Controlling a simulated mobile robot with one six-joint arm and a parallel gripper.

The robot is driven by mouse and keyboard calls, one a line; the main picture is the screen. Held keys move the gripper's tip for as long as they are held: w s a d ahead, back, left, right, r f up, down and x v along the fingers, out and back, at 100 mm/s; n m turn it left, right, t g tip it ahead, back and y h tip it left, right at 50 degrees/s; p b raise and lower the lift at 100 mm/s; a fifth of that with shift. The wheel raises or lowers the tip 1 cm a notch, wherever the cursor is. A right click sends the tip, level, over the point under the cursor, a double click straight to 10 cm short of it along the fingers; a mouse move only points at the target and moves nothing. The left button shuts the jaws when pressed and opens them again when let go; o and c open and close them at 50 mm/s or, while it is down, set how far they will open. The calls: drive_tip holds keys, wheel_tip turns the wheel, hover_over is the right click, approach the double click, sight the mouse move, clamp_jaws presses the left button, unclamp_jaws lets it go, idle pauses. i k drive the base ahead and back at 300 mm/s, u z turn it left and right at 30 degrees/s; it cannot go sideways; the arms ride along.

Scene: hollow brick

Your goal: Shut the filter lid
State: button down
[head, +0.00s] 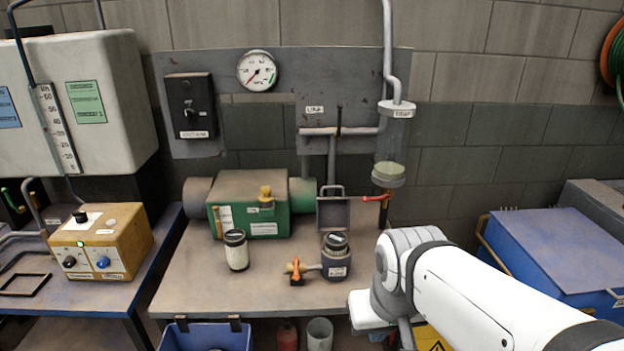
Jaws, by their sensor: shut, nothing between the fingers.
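The filter housing (336,268) is a small dark blue-grey bowl with a label at the front of the bench. A dark-topped cartridge (335,244) stands in it and shows above its rim. The filter lid (333,212) is a grey square plate with a handle on top; it stands upright behind the housing, open. My gripper (364,313) is low at the bench's front edge, right of and nearer than the housing, apart from the lid. It is shut and empty; its fingertips are hard to make out.
A second cartridge (236,252), white with a dark cap, stands to the left. An orange-handled valve (297,270) joins the housing's left side. A green pump (250,205) sits behind.

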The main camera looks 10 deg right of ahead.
sight(333, 213)
drive_tip(key=z, duration=0.05)
drive_tip(key=i, duration=1)
drive_tip(key=z, duration=0.05)
